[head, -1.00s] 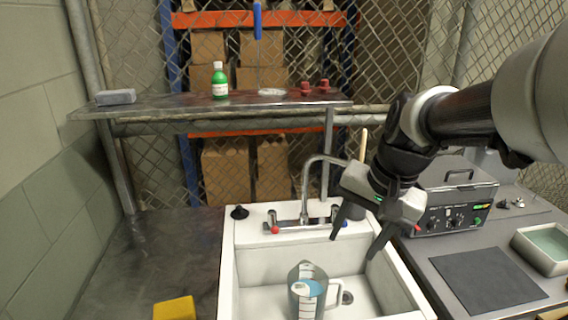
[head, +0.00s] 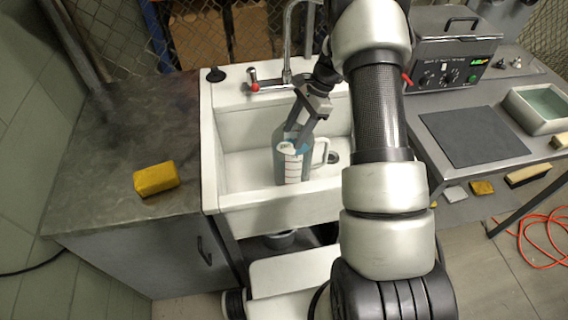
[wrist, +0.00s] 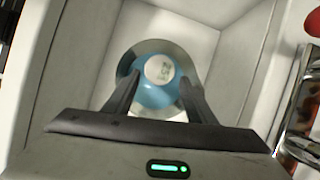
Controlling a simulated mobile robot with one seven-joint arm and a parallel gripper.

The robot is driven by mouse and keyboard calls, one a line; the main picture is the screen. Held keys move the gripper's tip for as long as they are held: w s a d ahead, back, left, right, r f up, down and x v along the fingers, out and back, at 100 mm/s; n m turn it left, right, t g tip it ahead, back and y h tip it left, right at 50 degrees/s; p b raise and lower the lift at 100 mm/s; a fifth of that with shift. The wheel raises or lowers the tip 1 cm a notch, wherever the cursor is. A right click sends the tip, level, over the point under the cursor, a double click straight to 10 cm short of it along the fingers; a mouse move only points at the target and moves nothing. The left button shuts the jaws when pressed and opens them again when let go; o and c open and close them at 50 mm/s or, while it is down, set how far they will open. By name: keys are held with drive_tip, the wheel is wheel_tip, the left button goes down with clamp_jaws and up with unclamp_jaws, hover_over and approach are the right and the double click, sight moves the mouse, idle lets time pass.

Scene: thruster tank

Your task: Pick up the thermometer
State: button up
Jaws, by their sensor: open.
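A clear jug (head: 281,168) with white markings and a handle stands in the white sink, with blue liquid inside. A white round piece with a small grey display, which looks like the thermometer (wrist: 160,69), sits in the jug at the liquid. It also shows as a pale spot in the head view (head: 288,148). My gripper (wrist: 160,80) is open and points down over the jug, with one finger on each side of the white piece as seen from the wrist. In the head view my gripper (head: 299,136) is at the jug's mouth. Contact cannot be told.
The sink (head: 208,150) has walls around the jug, and a faucet (head: 288,50) rises behind it. A yellow sponge (head: 156,179) lies on the left counter. On the right table are a dark mat (head: 474,136), a control box (head: 450,65) and a water-filled tray (head: 545,108).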

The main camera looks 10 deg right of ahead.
sight(287, 148)
drive_tip(key=x, duration=0.5)
drive_tip(key=shift+f, duration=0.35)
drive_tip(key=c, duration=1)
drive_tip(key=shift+r, duration=0.15)
